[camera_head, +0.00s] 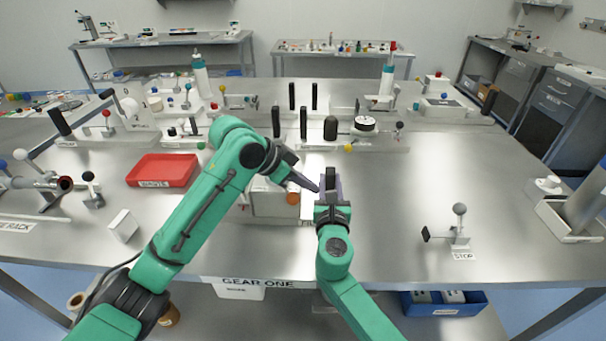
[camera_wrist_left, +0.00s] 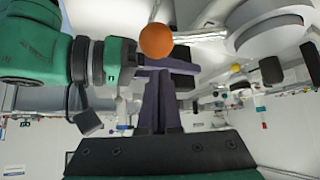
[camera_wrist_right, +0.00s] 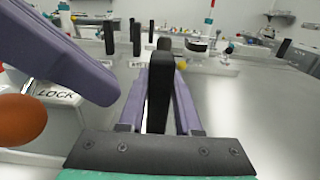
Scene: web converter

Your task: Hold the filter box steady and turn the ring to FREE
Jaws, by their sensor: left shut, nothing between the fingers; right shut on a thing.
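The filter box appears to be the pale grey box (camera_head: 268,203) at mid-table, partly hidden by my left arm. An orange knob (camera_head: 293,193) is at its right side; it also shows in the left wrist view (camera_wrist_left: 156,41) and the right wrist view (camera_wrist_right: 22,120). A LOCK label (camera_wrist_right: 58,94) lies near the knob. I cannot make out the ring clearly. My left gripper (camera_head: 317,188) is shut and empty, its fingers pointing right above the knob, close to the right gripper. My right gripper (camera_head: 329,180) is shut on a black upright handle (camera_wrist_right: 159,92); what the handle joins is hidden.
A red tray (camera_head: 162,170) lies left of my left arm. Several black posts (camera_head: 303,122) and a round dial fixture (camera_head: 365,124) stand behind the grippers. A STOP fixture (camera_head: 459,232) stands at right. The table between it and my right gripper is clear.

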